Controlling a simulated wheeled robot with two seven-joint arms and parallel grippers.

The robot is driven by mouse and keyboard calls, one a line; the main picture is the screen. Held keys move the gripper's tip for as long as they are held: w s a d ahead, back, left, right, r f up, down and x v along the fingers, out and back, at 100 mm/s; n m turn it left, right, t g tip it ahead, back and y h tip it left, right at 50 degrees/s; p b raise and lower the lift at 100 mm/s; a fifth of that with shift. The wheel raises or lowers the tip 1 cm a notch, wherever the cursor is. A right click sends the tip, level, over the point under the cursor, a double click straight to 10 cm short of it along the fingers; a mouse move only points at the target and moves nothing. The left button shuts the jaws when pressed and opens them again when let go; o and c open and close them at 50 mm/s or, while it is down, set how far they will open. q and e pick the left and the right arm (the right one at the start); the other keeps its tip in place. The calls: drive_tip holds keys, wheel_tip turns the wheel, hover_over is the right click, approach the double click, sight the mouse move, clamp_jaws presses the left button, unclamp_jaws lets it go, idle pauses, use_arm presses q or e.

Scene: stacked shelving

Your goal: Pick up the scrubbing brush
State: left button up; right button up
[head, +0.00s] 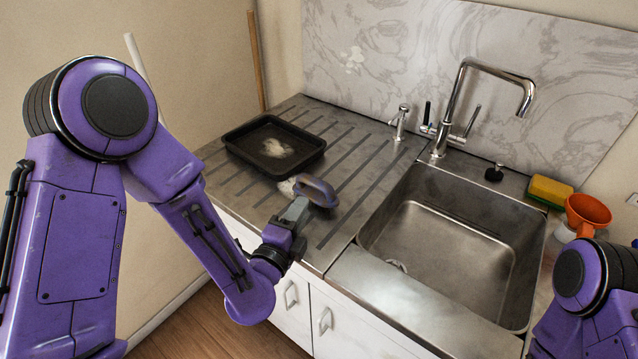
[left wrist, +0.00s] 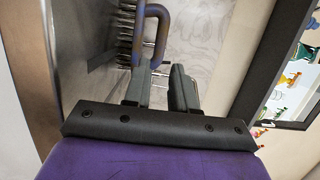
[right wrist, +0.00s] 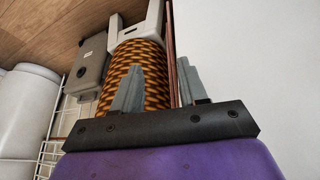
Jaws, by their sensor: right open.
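The scrubbing brush (head: 318,191) has a purple-grey looped handle and is over the ribbed metal drainer, left of the sink. My left gripper (head: 299,207) meets the near end of its handle. In the left wrist view, the brush (left wrist: 161,35) shows its loop and thin bristles just ahead of my left fingertips (left wrist: 158,72). These are drawn close together, with the handle's end between them. Whether the bristles touch the drainer is unclear. My right gripper (right wrist: 157,82) is open in the right wrist view, beside a patterned orange-and-black object; its fingers are out of the head view.
A black tray (head: 233,137) lies behind the brush on the drainer (head: 352,168). The sink (head: 440,245) with its tall tap (head: 467,88) is to the right. A yellow-green sponge (head: 549,190) and an orange funnel (head: 588,212) stand right of the sink.

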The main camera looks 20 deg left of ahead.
sight(313, 186)
use_arm(q)
drive_tip(key=w+p, duration=0.3)
drive_tip(key=w, duration=0.5)
drive_tip(key=shift+w, duration=0.25)
drive_tip(key=shift+d, duration=0.15)
clamp_jaws()
